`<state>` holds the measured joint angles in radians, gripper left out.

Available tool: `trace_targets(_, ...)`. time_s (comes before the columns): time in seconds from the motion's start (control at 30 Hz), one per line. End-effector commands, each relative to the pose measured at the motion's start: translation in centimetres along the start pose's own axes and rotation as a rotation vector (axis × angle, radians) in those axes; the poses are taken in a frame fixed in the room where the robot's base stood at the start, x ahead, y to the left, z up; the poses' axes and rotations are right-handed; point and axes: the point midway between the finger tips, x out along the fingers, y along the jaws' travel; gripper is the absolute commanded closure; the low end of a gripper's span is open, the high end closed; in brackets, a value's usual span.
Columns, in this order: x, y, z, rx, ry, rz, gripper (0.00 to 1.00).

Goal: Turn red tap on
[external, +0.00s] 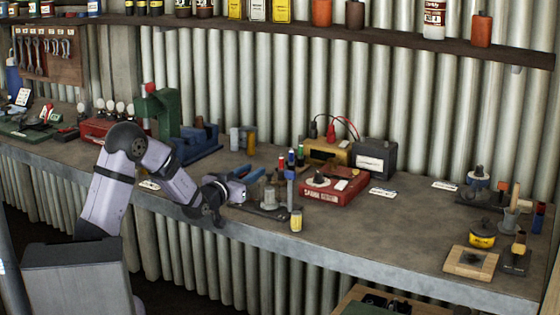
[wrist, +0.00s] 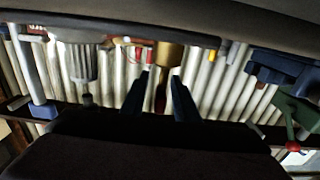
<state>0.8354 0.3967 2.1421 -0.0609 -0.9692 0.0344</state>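In the wrist view, which is upside down, a brass-coloured cylindrical body (wrist: 168,56) with a dark red piece (wrist: 161,92) shows between the two dark blue fingers of my gripper (wrist: 164,80). This looks like the red tap. The fingers stand apart, and pale wall shows beside the red piece, so I see no grip on it. In the external view my gripper (external: 248,175) is low over the bench's front part, left of a grey cylindrical fitting (external: 269,192). I cannot pick out the red tap clearly there; its contact with the fingers is unclear.
A thin post (external: 291,186) and a yellow can (external: 296,219) stand right of my gripper. A red box (external: 334,186) lies farther right. The bench (external: 390,228) is clear at centre right.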

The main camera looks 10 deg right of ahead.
Motion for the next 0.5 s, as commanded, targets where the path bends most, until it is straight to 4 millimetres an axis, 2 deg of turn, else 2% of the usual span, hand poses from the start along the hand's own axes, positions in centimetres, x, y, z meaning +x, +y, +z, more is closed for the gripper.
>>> trace_targets(0.33,0.29,-0.01,0.06,0.000,-0.001,0.000,0.72)
trace_targets(0.43,0.29,0.00,0.05,0.000,-0.001,0.000,0.96)
trace_targets(0.47,0.28,0.00,0.04,0.000,-0.001,0.000,1.00)
trace_targets(0.5,0.28,0.00,0.04,0.000,-0.001,0.000,1.00)
